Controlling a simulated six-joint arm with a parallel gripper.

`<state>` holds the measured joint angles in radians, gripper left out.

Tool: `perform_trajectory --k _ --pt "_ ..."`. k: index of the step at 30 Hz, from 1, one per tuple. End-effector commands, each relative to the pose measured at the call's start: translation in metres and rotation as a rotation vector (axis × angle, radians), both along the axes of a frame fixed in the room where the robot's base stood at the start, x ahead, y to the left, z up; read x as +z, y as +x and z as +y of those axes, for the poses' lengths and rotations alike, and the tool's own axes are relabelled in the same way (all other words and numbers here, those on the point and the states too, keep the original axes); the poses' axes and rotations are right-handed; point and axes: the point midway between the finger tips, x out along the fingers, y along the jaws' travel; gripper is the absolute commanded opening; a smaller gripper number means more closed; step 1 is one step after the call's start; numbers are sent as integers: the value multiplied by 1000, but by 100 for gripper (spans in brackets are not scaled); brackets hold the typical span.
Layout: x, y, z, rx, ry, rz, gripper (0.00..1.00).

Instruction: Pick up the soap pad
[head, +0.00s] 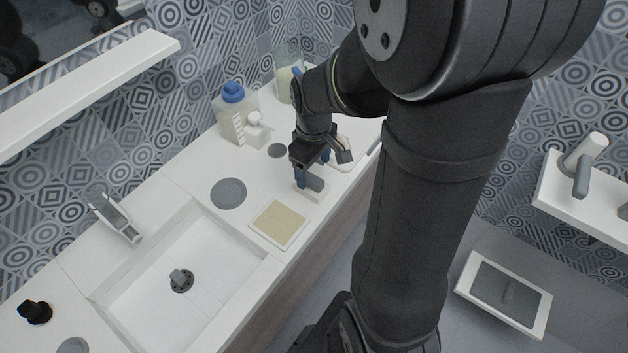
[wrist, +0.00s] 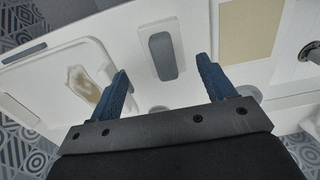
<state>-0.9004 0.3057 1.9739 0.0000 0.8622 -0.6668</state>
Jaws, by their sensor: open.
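A small white block with a rounded grey pad on top (head: 313,184) lies on the white counter, likely the soap pad. It also shows in the wrist view (wrist: 162,56), in front of my gripper and between the lines of its two fingers. My gripper (head: 312,170) is open and empty, close above the block, pointing down. Its two blue fingers (wrist: 164,72) show in the wrist view, spread wider than the block. The fingers partly cover the block in the head view. I cannot tell whether a finger touches it.
A beige square mat (head: 279,223) lies beside the sink (head: 215,265). A white tray with a brownish, pale item (wrist: 84,84) lies on the block's other side. A blue-capped bottle (head: 232,112) and a white pump bottle (head: 256,130) stand by the wall. Grey discs (head: 228,193) lie on the counter.

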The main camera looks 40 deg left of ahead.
Motion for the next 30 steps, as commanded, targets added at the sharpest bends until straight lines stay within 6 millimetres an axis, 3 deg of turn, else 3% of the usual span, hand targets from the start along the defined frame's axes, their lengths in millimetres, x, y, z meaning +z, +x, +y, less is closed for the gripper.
perform_trajectory --k 12,21,22,29,30 --pt "-48 -6 1 -1 -2 1 75" --pt "-53 -6 1 0 0 0 75" --pt "-53 -6 1 0 0 0 74" --pt "-52 -6 1 0 0 0 28" --pt "-52 -6 1 0 0 0 27"
